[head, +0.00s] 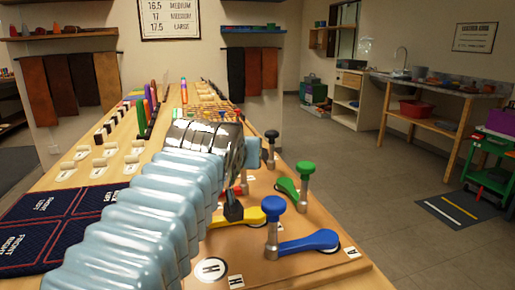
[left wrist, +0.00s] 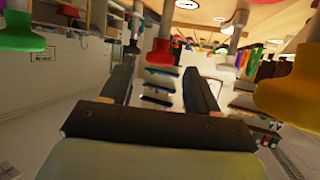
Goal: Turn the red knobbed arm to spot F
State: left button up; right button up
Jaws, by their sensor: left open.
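The red knobbed arm is mostly hidden behind my left arm in the head view; a small red patch (head: 243,188) shows. In the left wrist view, which looks upside down, its red knob (left wrist: 160,53) appears between the two dark fingers, beyond the tips or near them; I cannot tell if they touch. My left gripper (left wrist: 160,78) is open. Spot F is not readable in either view. My right gripper is not in view.
A green knobbed arm (head: 305,170), a blue one (head: 272,205) and a black knob (head: 271,135) stand on the wooden board. The green knob (left wrist: 25,35) and yellow knob (left wrist: 295,88) flank my gripper in the wrist view. A spot marked H (head: 210,268) lies in front.

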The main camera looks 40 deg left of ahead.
pick_arm(q)
jog(key=shift+x, duration=1.3)
grip_shut()
